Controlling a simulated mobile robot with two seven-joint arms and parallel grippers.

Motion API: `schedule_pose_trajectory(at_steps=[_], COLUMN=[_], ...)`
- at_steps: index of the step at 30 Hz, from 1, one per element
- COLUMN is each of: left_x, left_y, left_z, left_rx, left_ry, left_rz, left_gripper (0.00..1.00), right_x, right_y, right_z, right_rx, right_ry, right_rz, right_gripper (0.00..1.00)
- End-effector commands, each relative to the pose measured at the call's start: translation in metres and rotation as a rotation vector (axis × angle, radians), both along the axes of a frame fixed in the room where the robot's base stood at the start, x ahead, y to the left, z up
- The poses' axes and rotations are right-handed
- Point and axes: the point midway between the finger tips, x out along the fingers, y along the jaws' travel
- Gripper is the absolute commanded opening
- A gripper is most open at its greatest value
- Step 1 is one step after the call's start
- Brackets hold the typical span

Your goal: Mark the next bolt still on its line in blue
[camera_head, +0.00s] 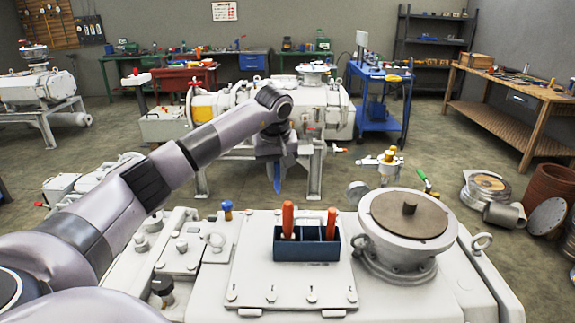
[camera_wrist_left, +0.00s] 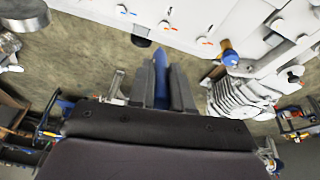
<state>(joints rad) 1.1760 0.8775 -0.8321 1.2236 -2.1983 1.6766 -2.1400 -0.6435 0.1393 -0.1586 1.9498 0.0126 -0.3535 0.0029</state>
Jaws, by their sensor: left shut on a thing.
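My left gripper (camera_head: 274,160) hangs in the air beyond the far edge of the white pump housing (camera_head: 185,290), shut on a blue marker (camera_head: 277,184) that points down. In the left wrist view the blue marker (camera_wrist_left: 161,80) sits between the two dark fingers (camera_wrist_left: 162,90). A plate (camera_head: 250,278) on the housing carries several bolts, including one at its front edge (camera_head: 271,296). In the left wrist view, small blue and orange marks show by bolts such as this one (camera_wrist_left: 122,9) and this one (camera_wrist_left: 204,42). My right gripper is not in view.
A dark blue holder (camera_head: 306,250) with two orange-handled tools (camera_head: 288,220) stands on the plate. A round flanged port (camera_head: 400,240) rises to its right. A blue-topped fitting (camera_head: 227,209) stands left. Another pump (camera_head: 230,105) on a frame is behind.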

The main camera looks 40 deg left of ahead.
Motion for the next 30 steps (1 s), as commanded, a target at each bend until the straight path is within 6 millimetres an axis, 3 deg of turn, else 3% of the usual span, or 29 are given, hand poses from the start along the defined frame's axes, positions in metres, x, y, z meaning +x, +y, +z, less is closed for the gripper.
schedule_pose_trajectory(at_steps=[15, 30], left_x=[-0.001, -0.001], left_y=[0.000, -0.001], left_z=[0.001, -0.040], left_rx=[0.001, 0.001], left_ry=[-0.001, 0.002], left_rz=[0.001, 0.000], left_gripper=[0.00, 0.00], right_x=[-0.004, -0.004], right_y=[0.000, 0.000], right_z=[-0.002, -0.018], right_rx=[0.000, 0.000], right_ry=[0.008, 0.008], right_rz=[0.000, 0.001], right_gripper=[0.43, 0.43])
